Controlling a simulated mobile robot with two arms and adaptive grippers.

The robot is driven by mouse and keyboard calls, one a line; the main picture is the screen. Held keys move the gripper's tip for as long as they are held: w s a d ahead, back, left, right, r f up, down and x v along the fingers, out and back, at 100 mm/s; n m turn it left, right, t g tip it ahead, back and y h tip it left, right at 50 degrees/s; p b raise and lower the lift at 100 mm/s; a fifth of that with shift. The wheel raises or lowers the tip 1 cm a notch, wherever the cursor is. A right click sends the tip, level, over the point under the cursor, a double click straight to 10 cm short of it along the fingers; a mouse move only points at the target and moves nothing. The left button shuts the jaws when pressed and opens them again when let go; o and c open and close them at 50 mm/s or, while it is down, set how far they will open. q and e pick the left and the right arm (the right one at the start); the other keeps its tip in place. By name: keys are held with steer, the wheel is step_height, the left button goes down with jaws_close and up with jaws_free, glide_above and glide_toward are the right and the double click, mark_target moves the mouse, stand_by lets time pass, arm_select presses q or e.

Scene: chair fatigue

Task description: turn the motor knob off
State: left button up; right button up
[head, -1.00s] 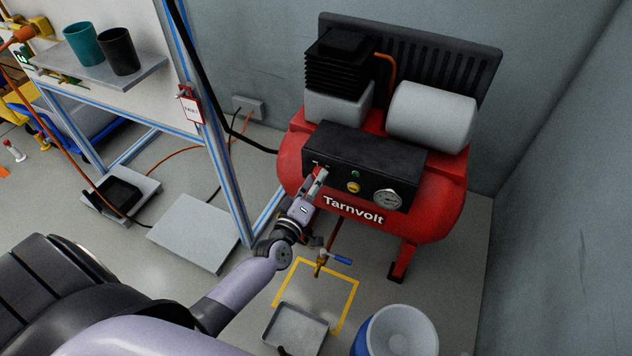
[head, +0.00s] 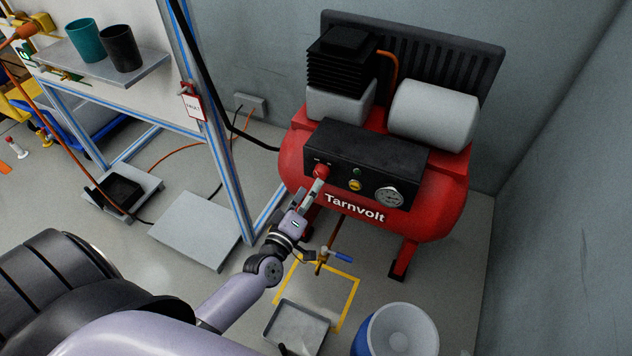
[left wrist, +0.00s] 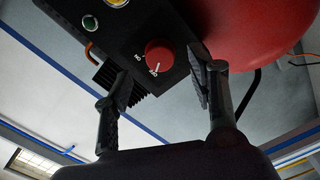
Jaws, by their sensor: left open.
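The red motor knob (head: 320,171) is on the left end of the black control panel (head: 365,160) of the red Tarnvolt compressor (head: 437,213). In the left wrist view the knob (left wrist: 159,53) has ON and OFF labels beside it. Its short white mark appears to point at the OFF label. My left gripper (head: 315,190) is just in front of and below the knob in the head view. In the left wrist view the left gripper (left wrist: 165,82) is open and empty, its fingers apart with the knob beyond the gap. My right gripper is not in view.
A yellow button (head: 355,185), a green light (head: 357,171) and a gauge (head: 389,196) sit right of the knob. Below are a blue-handled drain valve (head: 338,256), a grey tray (head: 297,326) and a blue drum (head: 402,331). A bench frame (head: 225,160) stands left.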

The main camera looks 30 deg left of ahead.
arm_select(q)
steer(key=s, duration=0.7)
steer(key=shift+s+d, duration=0.15)
steer(key=shift+d, duration=0.05)
